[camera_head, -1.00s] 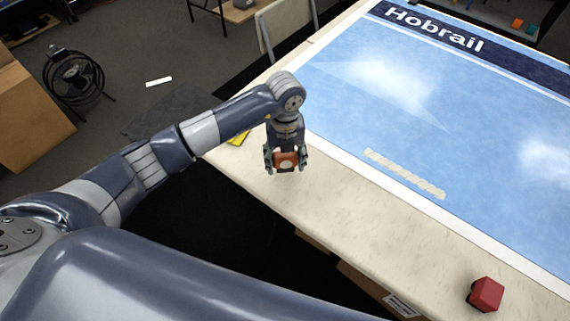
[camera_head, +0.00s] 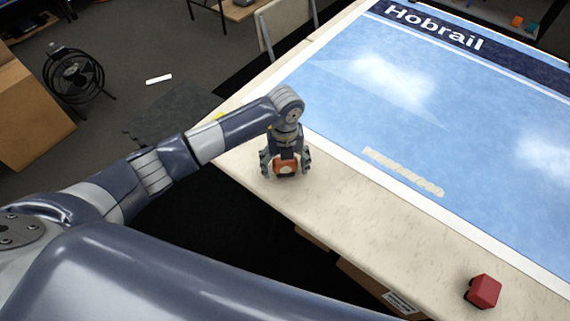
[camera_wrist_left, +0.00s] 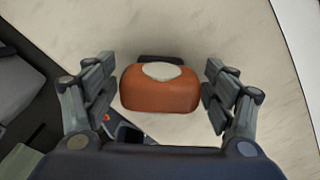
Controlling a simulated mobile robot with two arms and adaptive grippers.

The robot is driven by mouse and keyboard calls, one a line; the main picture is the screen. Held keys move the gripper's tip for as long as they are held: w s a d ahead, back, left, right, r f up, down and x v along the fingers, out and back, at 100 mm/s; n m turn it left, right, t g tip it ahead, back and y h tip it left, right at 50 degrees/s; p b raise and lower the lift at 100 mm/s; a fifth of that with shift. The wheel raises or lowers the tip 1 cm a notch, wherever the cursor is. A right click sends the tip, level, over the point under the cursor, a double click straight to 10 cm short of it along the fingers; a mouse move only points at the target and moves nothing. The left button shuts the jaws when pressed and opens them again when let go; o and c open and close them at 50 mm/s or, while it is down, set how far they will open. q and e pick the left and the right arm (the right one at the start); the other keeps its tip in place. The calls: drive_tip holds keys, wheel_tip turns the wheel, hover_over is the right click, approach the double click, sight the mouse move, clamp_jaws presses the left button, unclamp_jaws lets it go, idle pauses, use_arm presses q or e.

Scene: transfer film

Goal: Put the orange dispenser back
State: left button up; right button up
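The orange dispenser (camera_head: 287,169) is at the near left end of the table, close to its front edge. In the left wrist view the dispenser (camera_wrist_left: 160,94) is orange-brown with a pale patch on top, and it appears to rest on the pale tabletop. My left gripper (camera_head: 286,173) points down over it. My right gripper is not in view.
The table (camera_head: 330,215) carries a large blue "Hobrail" print (camera_head: 440,120) with a pale tape strip (camera_head: 403,172). A red dispenser-like block (camera_head: 484,291) stands at the lower right. A chair (camera_head: 286,22) touches the far left side. The front strip between is bare.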

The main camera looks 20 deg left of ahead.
use_arm(q)
drive_tip(key=shift+r, duration=0.2)
wheel_tip(320, 180, up, 12)
drive_tip(key=shift+b, duration=0.85)
